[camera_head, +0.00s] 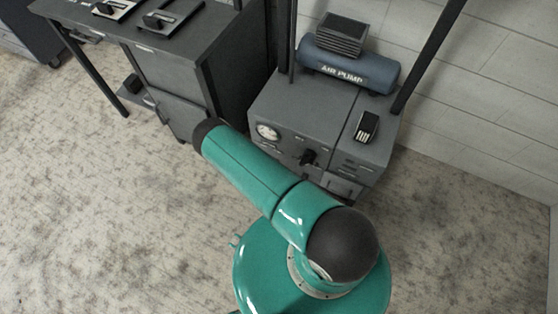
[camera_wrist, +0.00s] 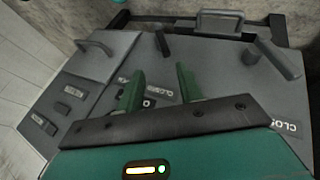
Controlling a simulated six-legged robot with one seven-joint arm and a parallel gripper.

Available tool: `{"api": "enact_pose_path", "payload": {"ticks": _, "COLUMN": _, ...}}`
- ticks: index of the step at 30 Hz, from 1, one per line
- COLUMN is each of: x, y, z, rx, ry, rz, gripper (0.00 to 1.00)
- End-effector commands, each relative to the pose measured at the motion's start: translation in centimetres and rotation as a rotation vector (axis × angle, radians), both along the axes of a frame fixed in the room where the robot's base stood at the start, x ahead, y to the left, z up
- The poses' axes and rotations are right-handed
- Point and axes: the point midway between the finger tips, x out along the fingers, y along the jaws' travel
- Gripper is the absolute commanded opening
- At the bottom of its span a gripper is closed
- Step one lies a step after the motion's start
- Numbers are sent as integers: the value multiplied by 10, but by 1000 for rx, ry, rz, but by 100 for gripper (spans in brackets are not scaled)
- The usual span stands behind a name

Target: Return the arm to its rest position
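My gripper (camera_wrist: 160,72) shows in the wrist view as two green fingers set well apart. They are open, with nothing visible between them. Beyond the fingers is a grey panel (camera_wrist: 205,60) with handles, levers and labels. I cannot tell whether the fingers touch it. In the head view my green arm reaches up and left from its round base, and its far end points toward the grey cabinets. The gripper itself is hidden in that view.
A grey cabinet (camera_head: 290,105) with a gauge (camera_head: 268,132) and a black knob (camera_head: 308,157) carries a blue air pump tank (camera_head: 348,66). A dark workbench (camera_head: 150,42) stands at the upper left. In the wrist view a lever (camera_wrist: 279,59) sticks up at right. The floor (camera_head: 90,220) at left is clear.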

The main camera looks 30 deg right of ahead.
Motion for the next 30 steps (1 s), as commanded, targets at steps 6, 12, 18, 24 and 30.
{"api": "enact_pose_path", "payload": {"ticks": 6, "x": 0, "y": 0, "z": 0, "rx": 0, "ry": 0, "rz": 0, "gripper": 36}}
{"api": "enact_pose_path", "payload": {"ticks": 12, "x": 15, "y": 5, "z": 17, "rx": 11, "ry": -8, "rz": -1, "gripper": 36}}
{"api": "enact_pose_path", "payload": {"ticks": 18, "x": 59, "y": 25, "z": 87, "rx": 62, "ry": -25, "rz": -1, "gripper": 36}}
{"api": "enact_pose_path", "payload": {"ticks": 24, "x": 96, "y": 42, "z": 173, "rx": 128, "ry": -40, "rz": 15, "gripper": 36}}
{"api": "enact_pose_path", "payload": {"ticks": 30, "x": 117, "y": 55, "z": 261, "rx": 198, "ry": -55, "rz": 49, "gripper": 36}}
